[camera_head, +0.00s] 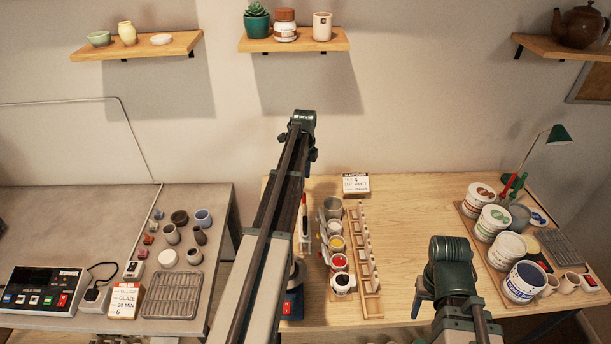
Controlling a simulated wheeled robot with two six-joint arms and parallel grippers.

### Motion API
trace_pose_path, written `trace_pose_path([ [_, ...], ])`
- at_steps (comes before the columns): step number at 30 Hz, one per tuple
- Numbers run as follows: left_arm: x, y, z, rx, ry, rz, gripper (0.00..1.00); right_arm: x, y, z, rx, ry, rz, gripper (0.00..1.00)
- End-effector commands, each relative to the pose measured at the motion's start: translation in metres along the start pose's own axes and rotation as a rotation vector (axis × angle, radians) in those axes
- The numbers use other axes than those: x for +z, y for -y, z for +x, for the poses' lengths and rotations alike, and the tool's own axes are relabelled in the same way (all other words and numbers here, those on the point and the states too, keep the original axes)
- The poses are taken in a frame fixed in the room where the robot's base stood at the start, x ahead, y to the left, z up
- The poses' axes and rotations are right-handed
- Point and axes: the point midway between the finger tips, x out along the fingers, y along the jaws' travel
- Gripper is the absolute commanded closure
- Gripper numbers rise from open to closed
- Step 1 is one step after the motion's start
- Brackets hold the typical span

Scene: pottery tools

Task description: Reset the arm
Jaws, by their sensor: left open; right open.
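My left arm (270,225) rises from the bottom centre to a dark joint near the wall, in front of the wooden table. My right arm (450,270) shows only a dark green joint and a short length of link at the bottom, right of centre. I cannot make out the fingers of either gripper. Nothing is seen held. My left arm covers part of the wooden table's left side.
On the wooden table (418,215) stand paint cups (337,243), a wooden rack (364,260), a sign (356,183), large tubs (524,281) and a green lamp (558,134). The grey table (90,215) holds small pots, a metal grate (172,295) and a control box (42,291).

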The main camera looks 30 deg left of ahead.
Motion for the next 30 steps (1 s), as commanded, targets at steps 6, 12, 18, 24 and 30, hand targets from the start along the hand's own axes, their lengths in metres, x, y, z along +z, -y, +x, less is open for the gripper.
trace_pose_path([
  [6, 0.0, 0.0, 0.0, 0.0, 0.0, 0.0, 0.46, 0.0, 0.0, 0.0, 0.0, 0.0, 0.0, 0.45],
  [12, -0.042, -0.021, 0.019, 0.005, 0.005, -0.064, 0.46, -0.001, 0.002, 0.019, 0.0, 0.0, -0.001, 0.45],
  [18, -0.152, -0.095, 0.068, 0.012, 0.032, -0.309, 0.46, -0.004, 0.006, 0.068, 0.001, -0.001, -0.003, 0.45],
  [24, -0.245, -0.195, 0.117, 0.001, 0.067, -0.607, 0.46, -0.008, 0.011, 0.117, 0.002, -0.002, -0.005, 0.45],
  [30, -0.295, -0.283, 0.154, -0.027, 0.092, -0.87, 0.46, -0.01, 0.014, 0.154, 0.003, -0.003, -0.007, 0.45],
])
